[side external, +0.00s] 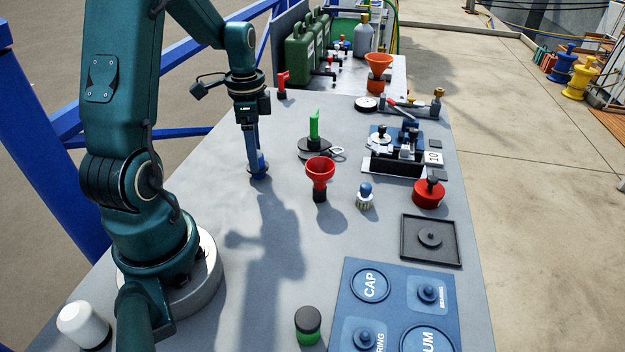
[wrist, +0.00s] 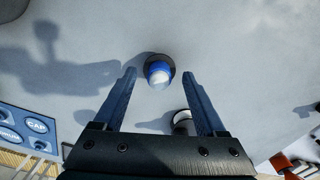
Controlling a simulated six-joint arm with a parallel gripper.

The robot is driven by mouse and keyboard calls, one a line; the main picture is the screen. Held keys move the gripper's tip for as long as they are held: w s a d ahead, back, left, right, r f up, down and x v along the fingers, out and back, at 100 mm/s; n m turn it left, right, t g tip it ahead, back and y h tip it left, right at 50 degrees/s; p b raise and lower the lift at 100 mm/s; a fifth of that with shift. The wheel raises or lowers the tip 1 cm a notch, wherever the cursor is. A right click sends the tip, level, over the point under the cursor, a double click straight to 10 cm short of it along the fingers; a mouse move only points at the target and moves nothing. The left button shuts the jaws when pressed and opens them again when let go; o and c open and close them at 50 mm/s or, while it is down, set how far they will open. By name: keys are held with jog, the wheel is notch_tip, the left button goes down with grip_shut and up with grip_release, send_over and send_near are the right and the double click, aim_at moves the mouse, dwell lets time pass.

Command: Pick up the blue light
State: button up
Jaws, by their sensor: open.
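The blue light (wrist: 158,71) shows in the wrist view as a blue body with a pale domed top on a dark round base. It stands on the grey table just beyond and between my fingertips. My gripper (wrist: 161,72) is open, with one finger on each side and a gap around the light. In the side view my gripper (side external: 256,160) points straight down at the table. A blue piece (side external: 260,172) shows low at its fingertips, which seems to be the light, partly hidden by the fingers.
A red funnel-shaped piece (side external: 320,170), a green upright piece (side external: 314,125) and a blue-domed knob (side external: 364,190) stand to the right. A blue labelled panel (side external: 396,300) lies at the front right. The table left of my gripper looks clear.

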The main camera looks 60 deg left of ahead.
aim_at(264, 165)
jog(key=shift+d+f, duration=0.1)
jog(key=shift+f, duration=1.6)
jog(key=shift+r, duration=0.1)
jog(key=c, duration=1.1)
